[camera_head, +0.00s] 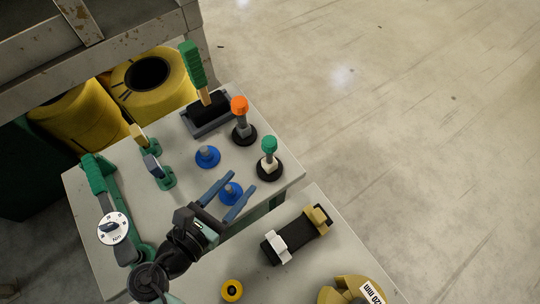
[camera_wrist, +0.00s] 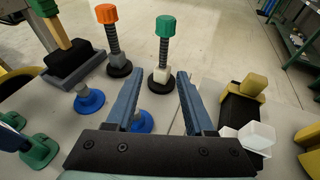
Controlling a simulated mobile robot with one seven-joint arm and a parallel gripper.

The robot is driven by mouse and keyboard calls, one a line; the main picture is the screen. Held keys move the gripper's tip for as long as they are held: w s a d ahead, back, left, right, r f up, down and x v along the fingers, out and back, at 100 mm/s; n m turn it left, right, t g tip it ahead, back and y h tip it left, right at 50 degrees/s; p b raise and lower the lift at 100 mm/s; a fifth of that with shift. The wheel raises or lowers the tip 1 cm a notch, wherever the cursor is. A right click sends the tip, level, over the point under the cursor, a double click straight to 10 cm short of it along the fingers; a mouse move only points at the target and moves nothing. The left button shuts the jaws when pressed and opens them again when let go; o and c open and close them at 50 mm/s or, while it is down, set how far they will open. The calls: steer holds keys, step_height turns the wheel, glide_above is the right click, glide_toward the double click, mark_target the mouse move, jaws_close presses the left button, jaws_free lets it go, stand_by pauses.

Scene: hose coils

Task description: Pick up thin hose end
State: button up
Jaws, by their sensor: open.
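My gripper (camera_head: 243,183) has two blue fingers spread apart with nothing between them. It is above the near part of the table (camera_head: 285,185). Two thin ribbed upright pieces stand in round black bases: one with an orange cap (camera_head: 239,104), one with a green cap (camera_head: 269,144). In the wrist view the green cap (camera_wrist: 166,27) is ahead of the fingers, apart from them, and the orange cap (camera_wrist: 107,13) is further left. I cannot tell which piece is the thin hose end. A blue round base (camera_head: 231,194) lies below the fingers and is partly hidden by them.
Another blue base (camera_head: 208,157) stands further back. A green-handled tool (camera_head: 193,64) stands in a dark holder. A green tool with a white dial (camera_head: 112,228) lies left. A black block with tan and white ends (camera_head: 296,238) lies on the nearer surface. Yellow coils (camera_head: 165,92) sit beneath the shelf.

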mark_target(268, 157)
steer(key=x, duration=0.6)
steer(key=p+x, duration=0.1)
steer(key=x, duration=0.5)
steer(key=shift+s+d+f, duration=0.1)
steer(key=shift+d+f, duration=0.05)
steer(key=shift+d, duration=0.2)
jaws_close()
stand_by(1.0)
